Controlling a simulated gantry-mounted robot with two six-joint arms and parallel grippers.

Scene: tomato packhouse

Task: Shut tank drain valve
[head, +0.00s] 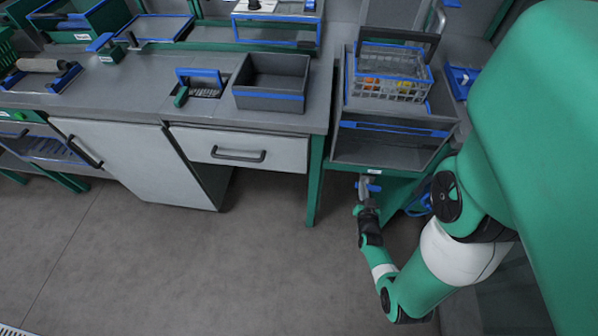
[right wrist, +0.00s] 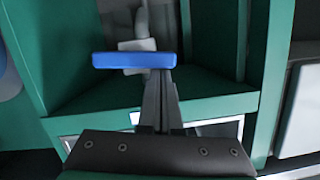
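The drain valve's blue handle (head: 370,187) shows low under the tank at the right bench. In the right wrist view the handle (right wrist: 134,60) is a blue bar lying crosswise, with a pale valve body (right wrist: 137,44) and a grey pipe behind it. My right gripper (head: 367,192) is at the handle. In the right wrist view its fingers (right wrist: 160,74) are close together, their tips at the bar's right half. The tips look very near the bar, but I cannot tell whether they touch it. My left gripper is not in view.
The grey tank (head: 385,152) sits in a green frame above the valve, with a wire basket (head: 390,90) on top. A green bench leg (head: 315,185) stands left of the valve. A grey drawer unit (head: 240,150) is further left. The floor in front is clear.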

